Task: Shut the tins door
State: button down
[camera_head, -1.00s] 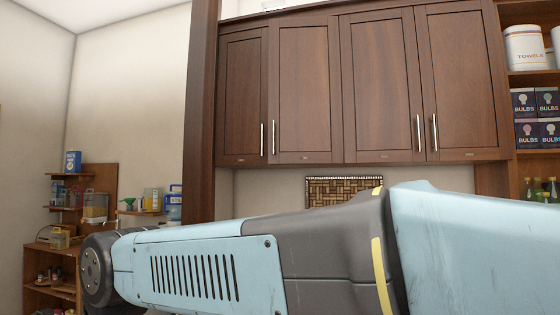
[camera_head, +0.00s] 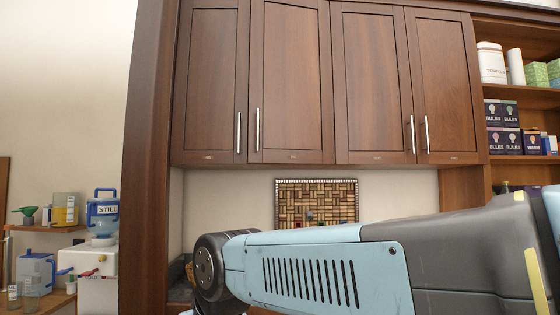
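Four dark brown wall-cabinet doors fill the upper middle of the head view: a far-left door (camera_head: 212,80), a second door (camera_head: 291,80), a third door (camera_head: 370,80) and a far-right door (camera_head: 447,85). Each has an upright metal handle and a small label at its bottom edge. The labels are too small to read, so I cannot tell which is the tins door. The second door looks slightly wider than its neighbours; I cannot tell whether it stands a little open. All the others look flush. My light-blue and grey arm crosses below the doors. My gripper is out of view.
A woven cork board (camera_head: 316,203) hangs on the wall under the cabinet. Open shelves at right hold a white canister (camera_head: 491,63) and bulb boxes (camera_head: 501,113). At left, past a tall wooden side panel (camera_head: 151,160), a blue water jug (camera_head: 103,213) stands on a white dispenser (camera_head: 93,268).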

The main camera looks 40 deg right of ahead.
aim_at(292, 98)
jog(key=z, duration=0.15)
jog(key=i, duration=0.85)
jog(key=z, duration=0.15)
